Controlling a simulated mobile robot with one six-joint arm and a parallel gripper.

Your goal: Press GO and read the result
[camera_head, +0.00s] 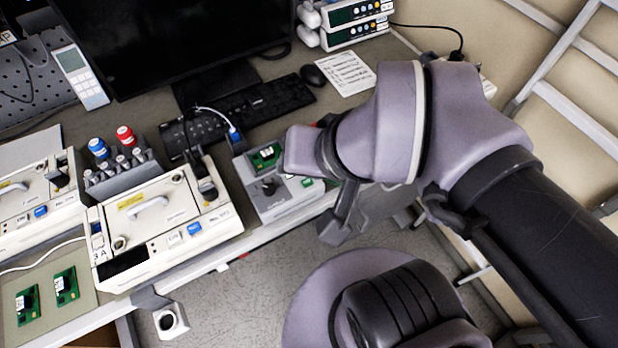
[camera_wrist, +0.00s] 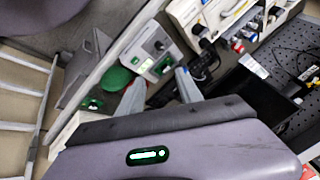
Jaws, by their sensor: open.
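The grey test unit (camera_head: 284,205) stands at the bench's front edge in the head view, with a green circuit board (camera_head: 265,156) at its back and a black knob. A small green patch (camera_head: 307,182) shows at its right, partly covered by my arm; I cannot read any label there. My wrist hides the unit's right part and my fingertips in the head view. In the wrist view, the test unit (camera_wrist: 150,42) lies beyond my gripper (camera_wrist: 160,90). Its two fingers are apart with nothing between them. A green dome (camera_wrist: 118,77) shows beside the left finger. No result is readable.
A keyboard (camera_head: 240,115), monitor and mouse are behind. Green boards (camera_head: 66,285) lie on a mat at lower left. A printed sheet (camera_head: 345,73) lies at the back right.

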